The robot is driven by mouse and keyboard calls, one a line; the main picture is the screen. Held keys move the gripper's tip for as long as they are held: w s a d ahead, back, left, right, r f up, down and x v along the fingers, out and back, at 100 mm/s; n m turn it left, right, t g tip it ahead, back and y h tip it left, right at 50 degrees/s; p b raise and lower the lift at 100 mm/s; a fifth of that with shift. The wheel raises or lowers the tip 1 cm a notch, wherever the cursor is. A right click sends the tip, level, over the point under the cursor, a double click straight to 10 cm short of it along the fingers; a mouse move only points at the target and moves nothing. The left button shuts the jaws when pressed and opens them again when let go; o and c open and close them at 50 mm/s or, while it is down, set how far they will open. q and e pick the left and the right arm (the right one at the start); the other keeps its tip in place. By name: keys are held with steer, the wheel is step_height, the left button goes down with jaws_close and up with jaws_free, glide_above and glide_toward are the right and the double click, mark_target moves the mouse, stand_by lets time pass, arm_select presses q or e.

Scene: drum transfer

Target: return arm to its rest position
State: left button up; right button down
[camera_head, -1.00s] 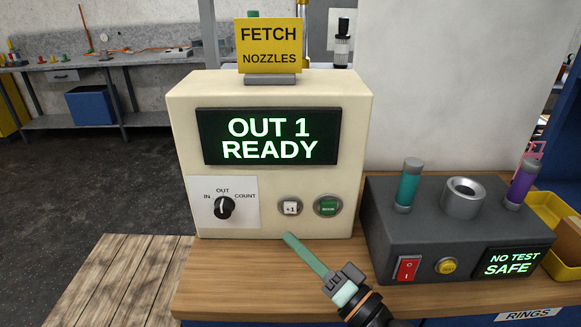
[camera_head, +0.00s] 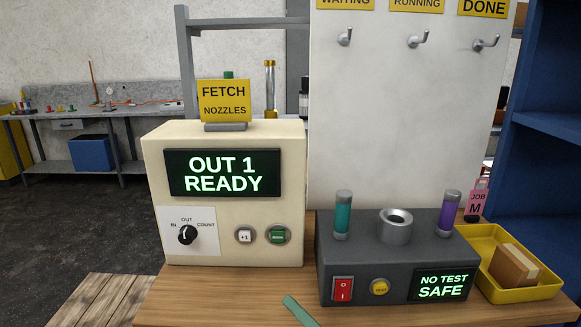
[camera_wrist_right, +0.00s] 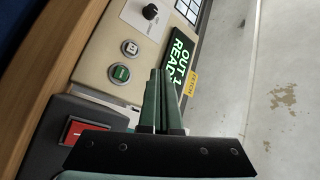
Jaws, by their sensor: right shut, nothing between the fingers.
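My right gripper (camera_head: 300,312) shows only as green fingertips at the bottom edge of the head view, in front of the control box and the tester. In the right wrist view its green fingers (camera_wrist_right: 161,100) are together with nothing between them. The cream control box (camera_head: 225,140) reads "OUT 1 READY", with its dial (camera_head: 187,235) pointing near OUT. Its green button (camera_wrist_right: 120,73) and the +1 button (camera_wrist_right: 129,48) show apart from the fingers in the wrist view. My left gripper is not in view.
A dark tester (camera_head: 365,260) reads "NO TEST SAFE" and holds a teal cylinder (camera_head: 343,215) and a purple one (camera_head: 449,213). A yellow tray (camera_head: 490,284) with a brown block (camera_head: 514,266) stands at right. A white panel (camera_head: 400,110) with hooks rises behind.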

arm_select(q)
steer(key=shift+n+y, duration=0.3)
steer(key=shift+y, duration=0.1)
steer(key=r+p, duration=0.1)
steer(key=p, duration=0.1)
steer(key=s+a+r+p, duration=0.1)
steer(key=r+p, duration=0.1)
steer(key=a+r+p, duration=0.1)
steer(key=p, duration=0.2)
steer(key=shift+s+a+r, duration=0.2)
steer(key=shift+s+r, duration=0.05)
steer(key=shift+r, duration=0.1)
arm_select(e)
steer(key=s+d+f+n+g+h, duration=0.1)
steer(key=s+d+f+h, duration=0.3)
steer(key=f, duration=0.5)
steer(key=s+d+f+n+g+h, duration=0.2)
steer(key=s+d+f+h, duration=0.2)
steer(key=s+d+f, duration=0.2)
steer(key=s+d+f+n+g+h, duration=0.1)
steer(key=s+d+f+h, duration=0.3)
steer(key=s+f, duration=0.4)
step_height(320, 180, down, 4)
steer(key=shift+d+r+n+g, duration=0.1)
steer(key=shift+d+n+g, duration=0.3)
steer(key=shift+d+g, duration=0.45)
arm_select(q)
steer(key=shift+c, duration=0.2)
